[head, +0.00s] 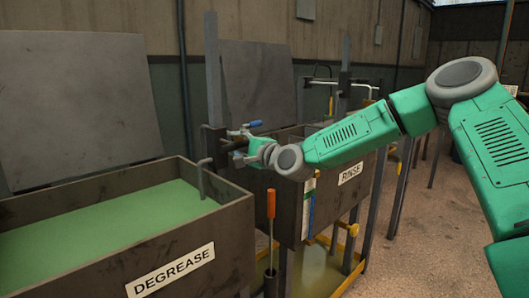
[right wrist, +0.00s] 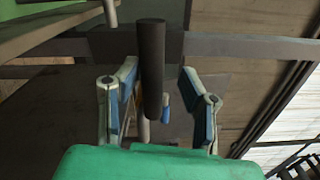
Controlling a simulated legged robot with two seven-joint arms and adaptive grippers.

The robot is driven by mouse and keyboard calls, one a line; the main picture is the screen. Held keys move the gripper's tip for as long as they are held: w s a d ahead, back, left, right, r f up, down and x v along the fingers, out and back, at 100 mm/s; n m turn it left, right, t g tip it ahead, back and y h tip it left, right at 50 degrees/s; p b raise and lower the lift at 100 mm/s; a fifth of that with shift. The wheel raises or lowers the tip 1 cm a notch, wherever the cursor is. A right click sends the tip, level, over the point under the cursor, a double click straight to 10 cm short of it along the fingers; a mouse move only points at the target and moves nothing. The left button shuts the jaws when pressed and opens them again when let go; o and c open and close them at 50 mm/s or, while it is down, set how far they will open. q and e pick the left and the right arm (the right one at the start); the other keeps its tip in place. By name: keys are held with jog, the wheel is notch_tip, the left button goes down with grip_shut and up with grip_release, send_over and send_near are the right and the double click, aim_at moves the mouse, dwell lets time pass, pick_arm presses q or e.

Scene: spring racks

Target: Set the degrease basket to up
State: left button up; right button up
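The degrease tank (head: 175,268) stands at the left in the head view, with its label on the front and green liquid inside. A grey bent rod (head: 202,178) rises from the liquid at its right end; no basket shows above the liquid. My right gripper (head: 233,143) is at a dark bracket (head: 213,139) on the grey upright post beyond that corner. In the right wrist view a dark cylindrical handle (right wrist: 152,70) stands between the spread fingers (right wrist: 160,92), with gaps on both sides. My left gripper is not in view.
The rinse tank (head: 282,208) is behind and below my right forearm. An orange-handled tool (head: 271,205) stands upright in front of it. Floor is clear at the right.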

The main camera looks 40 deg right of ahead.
jog(key=shift+s+a+r, duration=0.25)
jog(key=shift+s+a, duration=0.15)
jog(key=shift+s, duration=0.15)
jog(key=shift+s+d+p, duration=0.25)
jog(key=shift+s+p, duration=0.2)
jog(key=shift+s, duration=0.25)
jog(key=shift+s+d+f+p, duration=0.2)
jog(key=shift+s+d+p, duration=0.2)
jog(key=shift+s+d, duration=0.35)
pick_arm(q)
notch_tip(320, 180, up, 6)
jog(key=p, duration=0.4)
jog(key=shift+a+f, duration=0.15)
pick_arm(e)
jog(key=s, duration=0.7)
jog(key=shift+a, duration=0.35)
jog(key=shift+s+d, duration=0.1)
jog(key=shift+d, duration=0.1)
